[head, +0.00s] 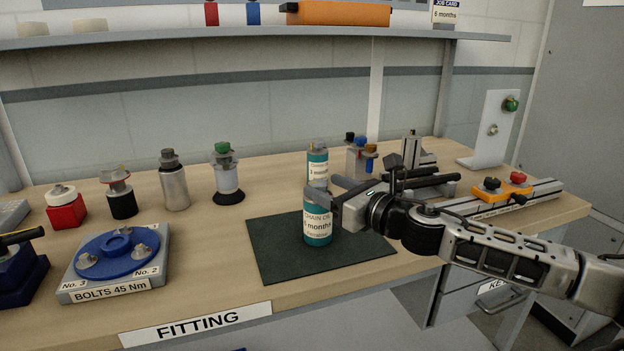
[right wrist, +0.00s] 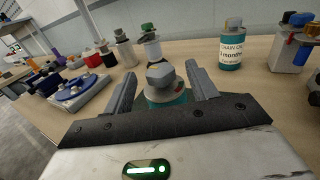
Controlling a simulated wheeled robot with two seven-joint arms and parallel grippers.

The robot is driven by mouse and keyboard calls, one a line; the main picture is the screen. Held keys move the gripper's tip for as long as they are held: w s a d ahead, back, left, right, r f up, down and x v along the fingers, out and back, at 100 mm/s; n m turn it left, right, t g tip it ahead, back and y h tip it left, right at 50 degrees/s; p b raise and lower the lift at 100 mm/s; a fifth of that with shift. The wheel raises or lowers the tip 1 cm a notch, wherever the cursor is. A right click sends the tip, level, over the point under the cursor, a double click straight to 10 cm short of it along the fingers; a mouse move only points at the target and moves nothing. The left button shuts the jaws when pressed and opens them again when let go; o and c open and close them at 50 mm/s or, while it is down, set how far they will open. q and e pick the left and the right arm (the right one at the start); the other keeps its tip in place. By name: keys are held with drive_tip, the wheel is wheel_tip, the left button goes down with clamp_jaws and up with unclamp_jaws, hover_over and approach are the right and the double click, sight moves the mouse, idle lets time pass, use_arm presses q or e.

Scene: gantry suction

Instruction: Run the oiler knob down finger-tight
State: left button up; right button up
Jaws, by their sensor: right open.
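The teal oiler (head: 318,236), labelled CHAIN OIL, stands upright on the dark green mat (head: 275,262). Its grey knob (right wrist: 160,74) sits on top, above the teal body (right wrist: 165,97) in the right wrist view. My right gripper (head: 328,203) reaches in from the right at the top of the oiler. In the right wrist view its fingers (right wrist: 162,88) are open on either side of the knob, with gaps visible. I cannot tell whether the knob is fully seated. My left gripper is not in view.
A second teal oiler (head: 318,167) stands just behind. A white block with coloured knobs (head: 361,160) is behind the gripper. Several bottles, including a green-topped one (head: 226,178), stand at back left. A blue flange on a bolt plate (head: 115,257) is front left. The mat's left part is clear.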

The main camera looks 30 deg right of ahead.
sight(312, 181)
drive_tip(key=w, duration=0.2)
drive_tip(key=w+p, duration=0.1)
drive_tip(key=shift+a+r, duration=0.2)
drive_tip(key=shift+a, duration=0.05)
drive_tip(key=shift+w+a+f, duration=0.1)
drive_tip(key=shift+w+a, duration=0.05)
drive_tip(key=shift+w, duration=0.3)
drive_tip(key=shift+w+a+f, duration=0.1)
drive_tip(key=shift+w, duration=0.35)
drive_tip(key=shift+c, duration=0.3)
drive_tip(key=c, duration=0.9)
